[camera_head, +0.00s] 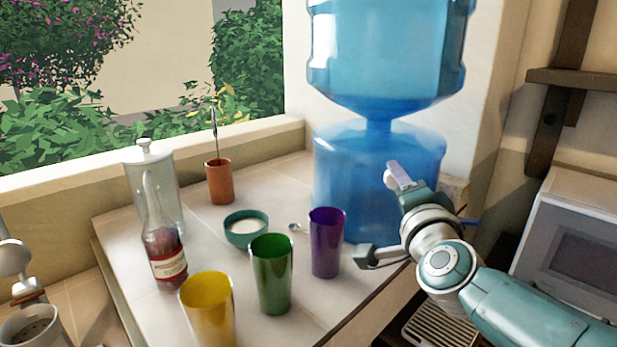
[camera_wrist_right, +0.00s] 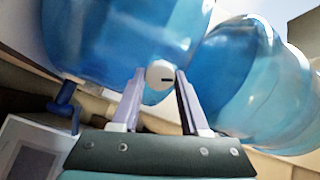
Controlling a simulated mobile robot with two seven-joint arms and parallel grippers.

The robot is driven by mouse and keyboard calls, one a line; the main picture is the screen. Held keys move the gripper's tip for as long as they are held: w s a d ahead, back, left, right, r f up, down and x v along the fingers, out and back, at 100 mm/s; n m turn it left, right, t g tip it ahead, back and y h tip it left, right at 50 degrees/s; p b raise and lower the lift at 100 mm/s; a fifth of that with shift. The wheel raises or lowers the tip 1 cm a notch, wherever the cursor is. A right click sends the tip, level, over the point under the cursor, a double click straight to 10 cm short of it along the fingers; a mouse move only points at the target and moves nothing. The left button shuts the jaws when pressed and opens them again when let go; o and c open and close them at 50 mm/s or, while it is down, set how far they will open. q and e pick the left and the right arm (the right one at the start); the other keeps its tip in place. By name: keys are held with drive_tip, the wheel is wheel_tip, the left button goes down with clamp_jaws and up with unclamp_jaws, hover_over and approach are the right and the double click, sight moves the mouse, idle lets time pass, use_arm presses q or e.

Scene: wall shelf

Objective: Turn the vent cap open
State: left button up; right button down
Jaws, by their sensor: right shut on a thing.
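The vent cap (camera_wrist_right: 160,73) is a small round white knob with a short dark slot, seen against the blue water jug (camera_wrist_right: 110,40) in the right wrist view. My right gripper (camera_wrist_right: 158,80) has its two pale lilac fingers on either side of the cap and is shut on it. The slot looks roughly level in the wrist picture. My left gripper is not in view.
Below the right arm's left side stand a purple cup (camera_head: 326,245), a green cup (camera_head: 271,275) and a yellow cup (camera_head: 208,310). A bottle (camera_head: 163,245), a teal bowl (camera_head: 246,230) and a terracotta pot (camera_head: 219,183) share the counter. A white microwave (camera_head: 580,235) stands at right.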

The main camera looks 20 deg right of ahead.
drive_tip(key=shift+c, duration=2.1)
unclamp_jaws()
drive_tip(key=p+v, duration=0.1)
drive_tip(key=v, duration=0.9)
drive_tip(key=shift+w, duration=0.1)
